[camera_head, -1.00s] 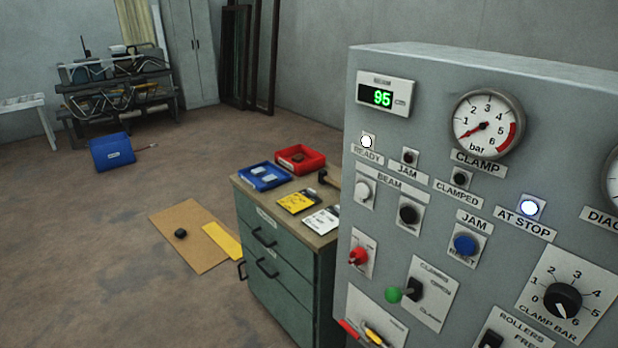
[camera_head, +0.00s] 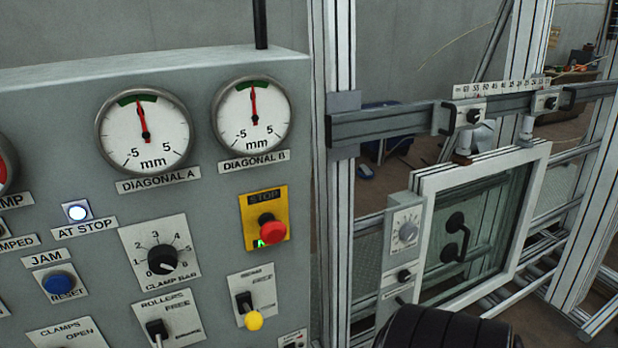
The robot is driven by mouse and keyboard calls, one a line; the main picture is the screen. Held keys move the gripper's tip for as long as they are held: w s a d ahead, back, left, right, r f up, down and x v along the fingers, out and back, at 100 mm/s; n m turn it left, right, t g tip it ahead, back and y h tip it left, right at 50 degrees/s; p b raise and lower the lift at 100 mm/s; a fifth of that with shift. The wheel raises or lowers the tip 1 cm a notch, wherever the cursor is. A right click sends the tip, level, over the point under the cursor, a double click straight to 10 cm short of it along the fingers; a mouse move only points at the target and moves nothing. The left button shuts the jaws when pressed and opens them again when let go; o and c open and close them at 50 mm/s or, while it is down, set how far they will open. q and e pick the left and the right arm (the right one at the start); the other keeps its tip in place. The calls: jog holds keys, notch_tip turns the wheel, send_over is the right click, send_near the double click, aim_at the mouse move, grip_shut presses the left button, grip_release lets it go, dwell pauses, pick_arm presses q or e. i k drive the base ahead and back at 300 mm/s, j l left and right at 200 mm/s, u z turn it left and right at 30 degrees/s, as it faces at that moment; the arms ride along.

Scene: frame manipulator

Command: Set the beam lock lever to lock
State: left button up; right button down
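A lever with a yellow ball knob (camera_head: 253,320) and a black base sits on a small white plate low on the grey control panel (camera_head: 215,200). Its knob hangs down and slightly right of its base. The plate's lettering is too blurred to read, so I cannot confirm that this is the beam lock lever. A dark horizontal beam (camera_head: 390,125) runs across the metal frame at right. Neither gripper can be made out in the view.
Near the lever are a red stop button (camera_head: 271,230), the clamp bar dial (camera_head: 162,260) and the rollers switch (camera_head: 157,330). A white window frame (camera_head: 530,215) stands at right. A black rounded shape (camera_head: 445,328), perhaps part of my arm, rises at the bottom.

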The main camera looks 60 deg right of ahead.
aim_at(254, 319)
jog(key=z, duration=1.35)
